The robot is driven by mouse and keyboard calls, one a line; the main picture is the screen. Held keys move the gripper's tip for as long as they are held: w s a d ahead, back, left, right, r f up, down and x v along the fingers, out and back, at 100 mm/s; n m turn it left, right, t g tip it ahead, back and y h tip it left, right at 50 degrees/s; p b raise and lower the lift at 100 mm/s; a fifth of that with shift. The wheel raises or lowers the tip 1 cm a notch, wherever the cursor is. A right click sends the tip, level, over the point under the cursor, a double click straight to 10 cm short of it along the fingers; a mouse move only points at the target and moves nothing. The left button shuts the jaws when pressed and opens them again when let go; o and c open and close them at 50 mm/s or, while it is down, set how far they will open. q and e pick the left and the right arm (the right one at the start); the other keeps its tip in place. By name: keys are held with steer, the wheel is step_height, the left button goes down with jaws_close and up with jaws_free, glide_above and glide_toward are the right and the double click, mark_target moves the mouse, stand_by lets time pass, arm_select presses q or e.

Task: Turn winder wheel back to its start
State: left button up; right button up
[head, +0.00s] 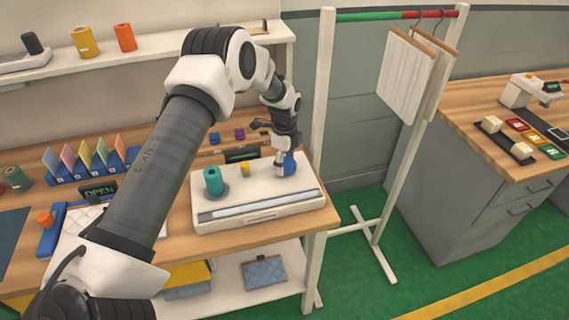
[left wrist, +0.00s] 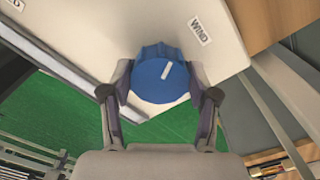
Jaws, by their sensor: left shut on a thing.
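The blue winder wheel (head: 290,164) stands on the right end of a white machine (head: 259,221) on the wooden table. In the left wrist view, the wheel (left wrist: 160,82) has a white mark on its face, tilted toward the upper right, and a label reading WIND (left wrist: 201,32) lies beyond it. My left gripper (head: 285,168) is over the wheel; in the left wrist view its fingers (left wrist: 160,85) are shut on the wheel from both sides. A teal spool (head: 213,181) stands at the left of the machine, with a small yellow piece (head: 245,169) between. My right gripper is not in view.
A white rack (head: 325,100) with hanging boards (head: 405,75) stands right of the table. A shelf (head: 150,55) with spools is behind. A row of coloured cards (head: 90,160) and an OPEN sign (head: 98,191) are at left. Green floor lies between table and grey cabinet (head: 460,180).

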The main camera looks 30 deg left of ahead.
arm_select(q)
steer(key=n, duration=0.3)
steer(key=shift+r+n, duration=0.15)
steer(key=shift+n, duration=0.25)
steer(key=n, duration=0.4)
steer(key=shift+r+n, duration=0.1)
steer(key=shift+n, duration=0.2)
steer(key=n, duration=0.4)
steer(key=shift+w+d+r, duration=0.1)
steer(key=n, duration=0.4)
steer(key=n+p, duration=0.1)
steer(key=n, duration=0.3)
steer(key=shift+d+n, duration=0.1)
steer(key=shift+n, duration=0.2)
steer(key=n, duration=0.4)
steer(key=shift+w+n+p, duration=0.1)
steer(key=shift+n+p, duration=0.2)
steer(key=shift+p, duration=0.05)
steer(key=n+p, duration=0.1)
steer(key=n, duration=0.4)
steer(key=shift+n, duration=1.3)
